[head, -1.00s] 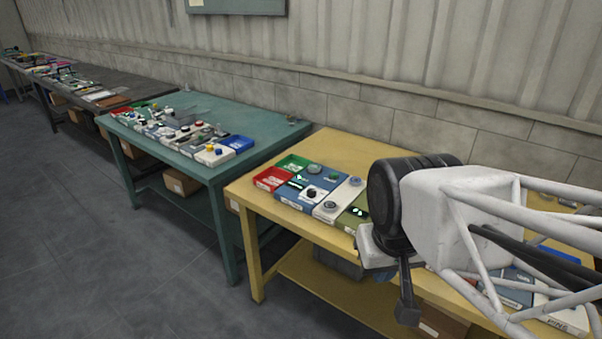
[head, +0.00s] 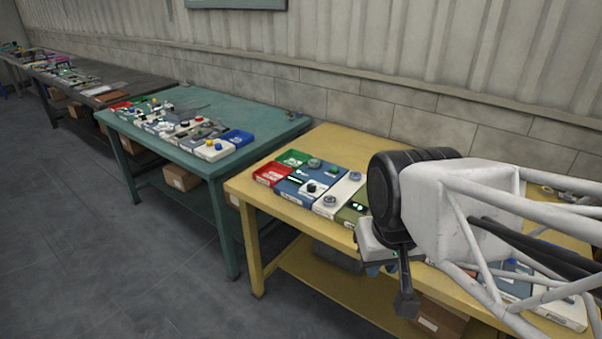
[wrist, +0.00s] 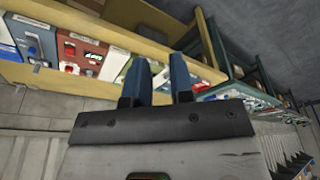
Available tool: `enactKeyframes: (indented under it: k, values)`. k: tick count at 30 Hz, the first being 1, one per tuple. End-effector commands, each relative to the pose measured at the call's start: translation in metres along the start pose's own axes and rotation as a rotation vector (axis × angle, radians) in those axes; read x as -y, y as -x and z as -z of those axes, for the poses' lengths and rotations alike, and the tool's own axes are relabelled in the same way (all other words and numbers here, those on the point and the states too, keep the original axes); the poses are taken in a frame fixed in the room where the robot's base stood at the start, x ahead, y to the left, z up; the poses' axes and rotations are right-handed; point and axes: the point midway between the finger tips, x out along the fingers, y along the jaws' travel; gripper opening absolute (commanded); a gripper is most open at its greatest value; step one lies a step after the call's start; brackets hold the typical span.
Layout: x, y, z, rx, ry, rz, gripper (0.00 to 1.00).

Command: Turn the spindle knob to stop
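I cannot tell which knob is the spindle knob; the labels are too small to read. On the yellow bench (head: 247,190), a blue panel (head: 293,199) carries a black knob (head: 311,187). A white panel beside it carries a grey round knob (head: 330,200), and more round parts sit behind. My gripper (wrist: 160,72) shows two blue fingers with a gap between them in the wrist view. It is empty and apart from the panels. In the head view my arm hides the middle of the yellow bench.
A cardboard box (head: 440,320) is underneath. The floor in front is clear.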

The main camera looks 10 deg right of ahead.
Motion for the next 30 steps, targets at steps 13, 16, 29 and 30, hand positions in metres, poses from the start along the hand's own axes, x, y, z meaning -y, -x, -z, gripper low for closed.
enactKeyframes:
  k: [13, 16, 29, 30]
  values:
    - [0.001, 0.002, 0.059, 0.024, -0.087, -0.001, 0.63]
    - [0.001, 0.001, 0.082, 0.033, -0.122, -0.001, 0.63]
    - [0.003, -0.016, 0.181, 0.070, -0.272, -0.008, 0.63]
    - [0.003, -0.019, 0.191, 0.073, -0.285, -0.009, 0.63]
